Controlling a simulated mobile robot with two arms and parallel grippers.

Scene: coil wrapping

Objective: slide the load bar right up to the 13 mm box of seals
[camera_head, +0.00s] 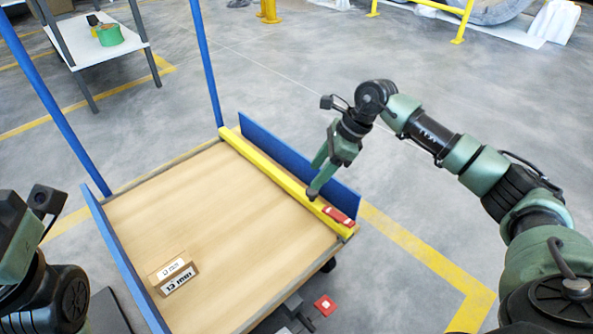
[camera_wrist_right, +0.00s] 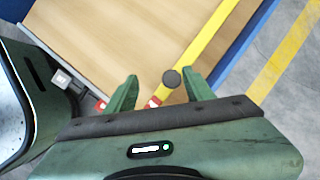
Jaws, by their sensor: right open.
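The load bar (camera_head: 262,170) is a long yellow bar lying along the right side of the wooden cart deck, beside the blue side board. It also shows in the wrist view (camera_wrist_right: 208,42). A dark round knob (camera_wrist_right: 172,78) stands on it. The small cardboard box of seals (camera_head: 158,270), with a white label, sits near the deck's left front edge, well apart from the bar. My right gripper (camera_head: 316,176) is open above the bar's near part. In the wrist view its fingers (camera_wrist_right: 160,80) lie either side of the knob; contact cannot be told. My left gripper's fingers are out of frame.
The deck (camera_head: 210,210) is bare between bar and box. Blue boards (camera_head: 290,155) edge its left and right sides, and blue posts (camera_head: 205,62) rise at the far corners. A red part (camera_head: 338,215) lies at the bar's near end. A white table (camera_head: 108,48) stands far left.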

